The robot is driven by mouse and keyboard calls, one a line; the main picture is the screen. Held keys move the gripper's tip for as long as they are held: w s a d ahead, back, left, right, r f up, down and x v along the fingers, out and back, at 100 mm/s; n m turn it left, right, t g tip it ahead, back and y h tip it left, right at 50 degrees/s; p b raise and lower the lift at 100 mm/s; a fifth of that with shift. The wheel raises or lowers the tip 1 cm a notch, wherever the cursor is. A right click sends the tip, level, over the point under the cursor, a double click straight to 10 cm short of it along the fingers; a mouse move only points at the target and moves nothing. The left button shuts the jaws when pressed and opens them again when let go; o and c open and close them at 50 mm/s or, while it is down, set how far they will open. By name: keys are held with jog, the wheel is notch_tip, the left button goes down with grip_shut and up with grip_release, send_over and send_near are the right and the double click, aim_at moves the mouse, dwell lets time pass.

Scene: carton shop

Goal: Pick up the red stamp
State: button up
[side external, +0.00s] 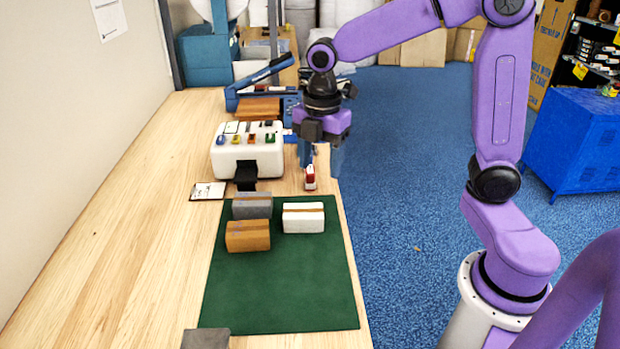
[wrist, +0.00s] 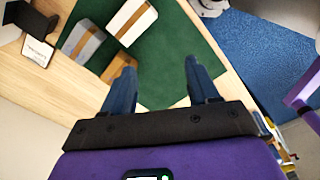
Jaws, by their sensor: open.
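The small red stamp (side external: 310,177), with a pale patch on its side, stands on the wooden table just beyond the far edge of the green mat, close to the table's right edge. My gripper (side external: 320,164) points down above it, with its blue fingers apart. The stamp shows just below the left finger in the side view. In the wrist view my gripper (wrist: 160,70) is open with nothing between its fingers. I cannot make out the stamp there.
On the green mat (side external: 280,290) lie a white box (side external: 303,219), a grey box (side external: 252,207) and an orange-brown box (side external: 247,236). A white device (side external: 240,157) with coloured pieces stands left of the stamp, near a small card (side external: 207,191). A blue lever tool (side external: 262,78) stands behind.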

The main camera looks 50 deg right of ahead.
jog(key=w+d+n, duration=0.3)
jog(key=w+d, duration=0.3)
jog(key=w, duration=0.3)
jog(key=n, duration=0.4)
send_near(310, 169)
notch_tip(310, 169, down, 12)
jog(key=shift+w, duration=0.15)
jog(key=c, duration=1.1)
